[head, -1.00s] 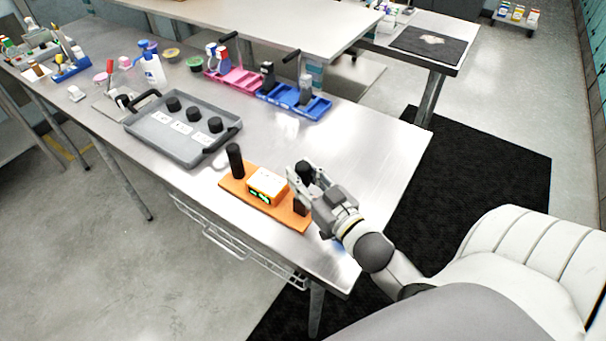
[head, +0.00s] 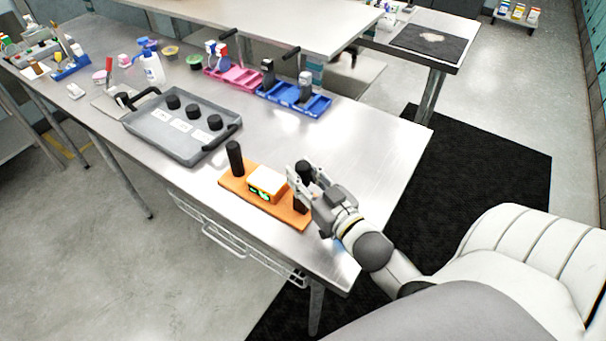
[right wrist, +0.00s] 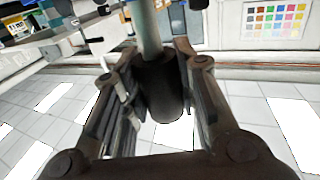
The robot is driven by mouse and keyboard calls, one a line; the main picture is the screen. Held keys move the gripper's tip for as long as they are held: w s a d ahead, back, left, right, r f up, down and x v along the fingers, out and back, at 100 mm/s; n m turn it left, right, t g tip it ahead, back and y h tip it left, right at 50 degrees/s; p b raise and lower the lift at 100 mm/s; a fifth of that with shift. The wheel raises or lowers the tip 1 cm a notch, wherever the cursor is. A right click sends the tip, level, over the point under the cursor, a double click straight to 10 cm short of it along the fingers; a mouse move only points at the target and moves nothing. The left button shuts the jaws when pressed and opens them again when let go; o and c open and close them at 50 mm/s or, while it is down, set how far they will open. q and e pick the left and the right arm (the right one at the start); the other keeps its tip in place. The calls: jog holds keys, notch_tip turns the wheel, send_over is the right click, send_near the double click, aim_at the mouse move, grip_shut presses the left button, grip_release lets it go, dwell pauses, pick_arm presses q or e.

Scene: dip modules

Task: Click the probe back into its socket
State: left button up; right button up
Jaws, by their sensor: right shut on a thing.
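My right gripper (head: 304,184) is shut on a black upright piece, likely the probe (head: 304,167), at the right end of an orange base (head: 234,188). In the right wrist view, the fingers (right wrist: 160,90) flank its dark cylindrical body (right wrist: 158,85), with a thinner grey-green rod (right wrist: 148,28) running out of it. A dark block (head: 299,205) shows below the fingers; the socket is not clearly visible, and I cannot tell whether the probe is seated. A small orange-and-white meter box (head: 268,181) with a lit green display stands mid-base. My left gripper is not in view.
A black post (head: 235,157) stands at the base's left end. A grey tray (head: 158,142) with black knobs lies behind it. Pink (head: 240,82) and blue (head: 318,108) trays are farther back. The metal table (head: 370,160) is clear to the right of the base.

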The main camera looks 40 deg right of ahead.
aim_at(303, 164)
jog(key=shift+f+b, duration=1.25)
jog(key=shift+f, duration=0.7)
dwell(0.6)
jog(key=o, duration=1.1)
jog(key=shift+o, duration=0.5)
jog(key=o, duration=0.5)
jog(key=shift+c, duration=0.2)
jog(key=shift+r, duration=0.15)
jog(key=shift+r+p, duration=4.4)
jog(key=shift+p, duration=0.5)
